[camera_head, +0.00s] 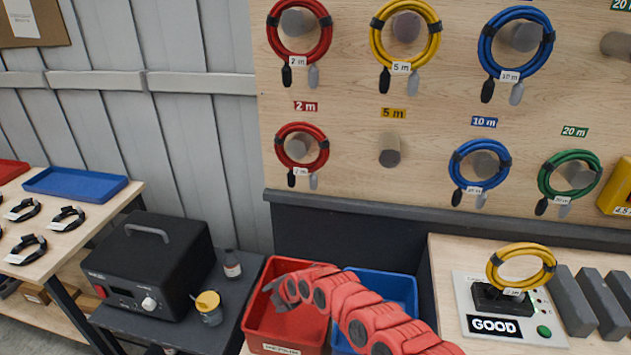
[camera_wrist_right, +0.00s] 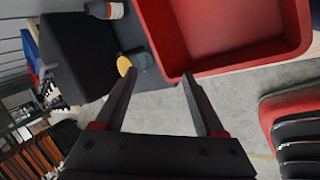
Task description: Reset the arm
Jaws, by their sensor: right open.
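My right arm (camera_head: 355,305) is red and reaches in from the bottom, its end over the red bin (camera_head: 256,318). My right gripper (camera_head: 272,293) is at the arm's left end, above the bin's left part; its fingers are small and dark there. In the right wrist view the right gripper (camera_wrist_right: 158,78) is open with nothing between its fingers. The red bin (camera_wrist_right: 290,52) shows beyond the fingertips. My left gripper is not in view.
A blue bin (camera_head: 405,290) stands beside the red one, partly behind my arm. A yellow cable coil (camera_head: 515,252) rests on a tester (camera_head: 500,305) with a GOOD label. A black box (camera_head: 150,265) and a yellow-lidded jar (camera_head: 208,305) stand left. Cable coils hang on the pegboard (camera_head: 350,130).

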